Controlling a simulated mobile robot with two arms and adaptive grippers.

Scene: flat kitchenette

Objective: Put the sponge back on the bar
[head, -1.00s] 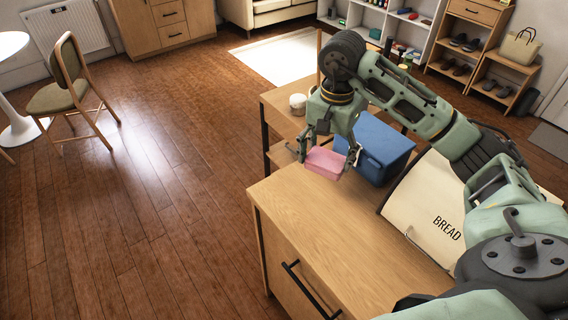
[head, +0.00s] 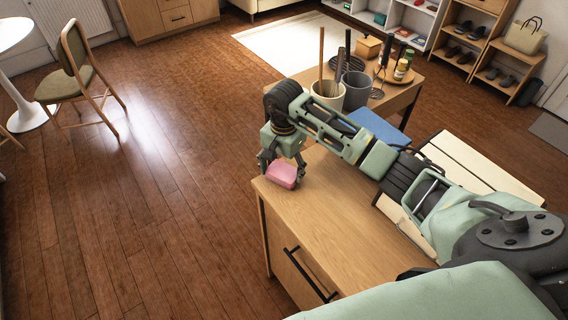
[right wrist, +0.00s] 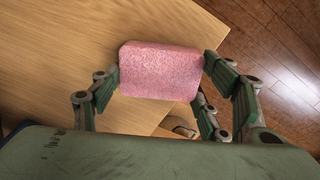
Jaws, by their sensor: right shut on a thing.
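The pink sponge (head: 282,174) is held in my right gripper (head: 281,172) near the left corner of the wooden counter (head: 330,208). In the right wrist view the sponge (right wrist: 161,70) sits between the two green-padded fingers (right wrist: 163,88), which close on its sides. The counter top (right wrist: 60,60) shows behind it; I cannot tell whether the sponge touches it or hangs just above. My left gripper is not in view. I do not see the bar in these frames.
Utensil crocks (head: 329,96) and a tray with bottles (head: 400,75) stand on the farther table. Open floor (head: 170,180) lies left of the counter.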

